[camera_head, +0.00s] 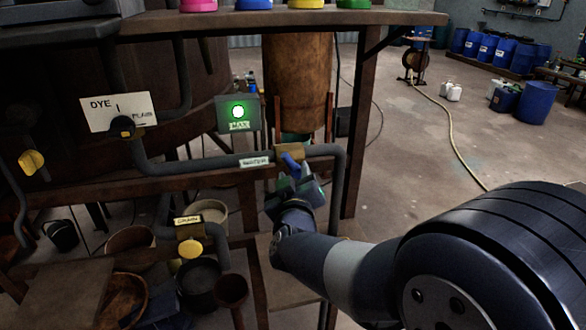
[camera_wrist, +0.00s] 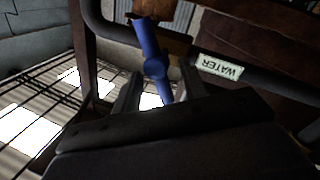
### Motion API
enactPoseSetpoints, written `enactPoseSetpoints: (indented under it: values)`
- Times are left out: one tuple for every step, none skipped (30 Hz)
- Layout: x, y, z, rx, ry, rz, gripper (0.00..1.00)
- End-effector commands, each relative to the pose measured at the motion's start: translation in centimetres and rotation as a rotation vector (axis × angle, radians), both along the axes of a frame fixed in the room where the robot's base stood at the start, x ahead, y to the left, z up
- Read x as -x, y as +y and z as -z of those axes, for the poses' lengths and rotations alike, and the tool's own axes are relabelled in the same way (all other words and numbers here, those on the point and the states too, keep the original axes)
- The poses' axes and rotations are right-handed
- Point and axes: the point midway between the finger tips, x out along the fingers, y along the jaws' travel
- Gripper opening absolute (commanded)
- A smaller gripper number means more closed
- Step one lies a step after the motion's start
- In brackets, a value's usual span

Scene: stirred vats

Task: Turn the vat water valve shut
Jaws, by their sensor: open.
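The water valve has a blue handle (camera_head: 290,161) on a brass-coloured body (camera_head: 289,151) in the grey pipe below the bench top. A white label (camera_head: 255,162) sits on the pipe just left of it; in the wrist view the label (camera_wrist: 220,67) reads WATER. The handle (camera_wrist: 152,58) slants across the pipe line. My gripper (camera_head: 296,175) is open just below the valve. In the wrist view the handle's lower end lies between the two fingers (camera_wrist: 160,90), nearer the right one. I cannot tell whether a finger touches it.
A DYE plate (camera_head: 118,108) with a black knob and a lit green panel (camera_head: 238,112) are left of the valve. A lower pipe has a yellow handle (camera_head: 190,249). A rusty post (camera_head: 361,120) stands close right. Open floor lies beyond, with a hose (camera_head: 455,140).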

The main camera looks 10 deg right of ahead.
Motion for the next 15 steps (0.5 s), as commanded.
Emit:
enactPoseSetpoints:
  values:
    - [-0.7,-0.2,0.0,0.001,0.001,0.002,0.41]
    - [-1.1,-0.3,0.0,0.001,0.001,0.002,0.41]
    - [-1.5,-0.4,-0.1,0.001,0.001,0.001,0.41]
    - [-1.8,-0.4,-0.1,0.000,0.000,0.001,0.41]
    - [-2.0,-0.5,0.0,0.000,0.002,0.001,0.41]
    - [-2.3,-0.5,0.0,-0.001,0.002,0.000,0.41]
    - [-2.4,-0.6,0.0,0.000,0.001,0.000,0.41]
    - [-2.6,-0.6,0.0,0.000,0.000,-0.001,0.41]
    - [-2.7,-0.6,0.0,0.000,0.000,-0.001,0.41]
    - [-2.8,-0.6,0.0,0.000,0.000,-0.001,0.41]
    - [-2.8,-0.6,0.0,0.000,0.000,-0.001,0.41]
    - [-2.9,-0.6,0.0,0.000,0.000,-0.001,0.41]
    - [-2.9,-0.6,0.0,0.000,0.000,-0.001,0.41]
    - [-2.9,-0.6,0.0,0.000,0.000,-0.001,0.41]
    - [-2.9,-0.6,0.0,0.000,0.000,-0.001,0.41]
